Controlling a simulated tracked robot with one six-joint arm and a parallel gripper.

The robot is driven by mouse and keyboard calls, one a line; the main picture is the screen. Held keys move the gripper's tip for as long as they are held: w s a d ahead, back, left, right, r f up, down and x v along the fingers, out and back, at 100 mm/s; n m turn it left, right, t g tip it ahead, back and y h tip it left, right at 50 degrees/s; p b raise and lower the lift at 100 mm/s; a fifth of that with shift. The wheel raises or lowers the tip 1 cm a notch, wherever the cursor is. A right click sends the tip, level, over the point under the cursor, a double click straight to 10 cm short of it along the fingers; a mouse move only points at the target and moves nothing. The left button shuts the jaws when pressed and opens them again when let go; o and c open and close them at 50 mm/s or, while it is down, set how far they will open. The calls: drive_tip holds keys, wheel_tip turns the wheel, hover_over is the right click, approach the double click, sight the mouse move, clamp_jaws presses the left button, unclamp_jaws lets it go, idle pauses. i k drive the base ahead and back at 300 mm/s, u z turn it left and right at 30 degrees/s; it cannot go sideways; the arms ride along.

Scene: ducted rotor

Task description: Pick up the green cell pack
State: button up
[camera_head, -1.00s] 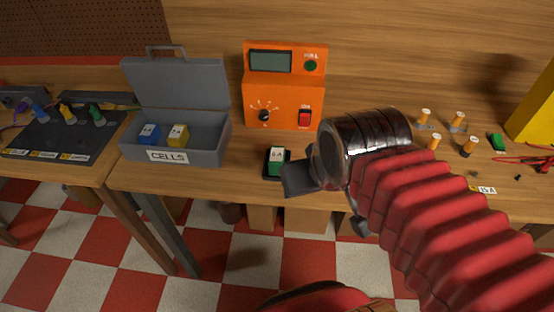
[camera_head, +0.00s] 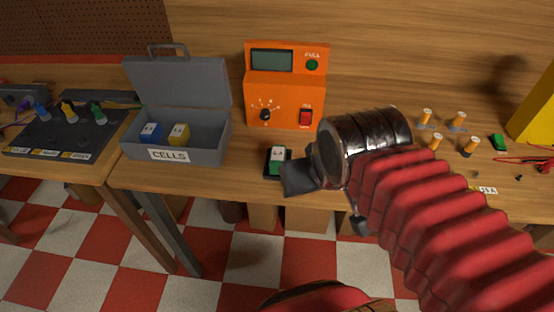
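The green cell pack (camera_head: 277,161) is a small block with a white label on its face. It stands upright in a small black holder (camera_head: 269,175) on the bench, in front of the orange charger-like box. My gripper (camera_head: 299,176) is just to the right of the pack, at the end of my red-sleeved arm. One dark, flat finger shows beside the pack and overlaps the right edge of the holder in the picture. The other finger is hidden, so I cannot tell whether it touches the pack or how wide the gripper is.
A grey open box marked CELLS (camera_head: 215,146) holds a blue pack (camera_head: 150,134) and a yellow pack (camera_head: 179,135). The orange box (camera_head: 285,97) stands behind the green pack. Several orange-and-white posts (camera_head: 458,121) stand at right. The bench's front edge (camera_head: 235,193) is close.

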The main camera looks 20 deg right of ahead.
sight(278, 156)
drive_tip(key=u, duration=3.65)
drive_tip(key=k, duration=0.9)
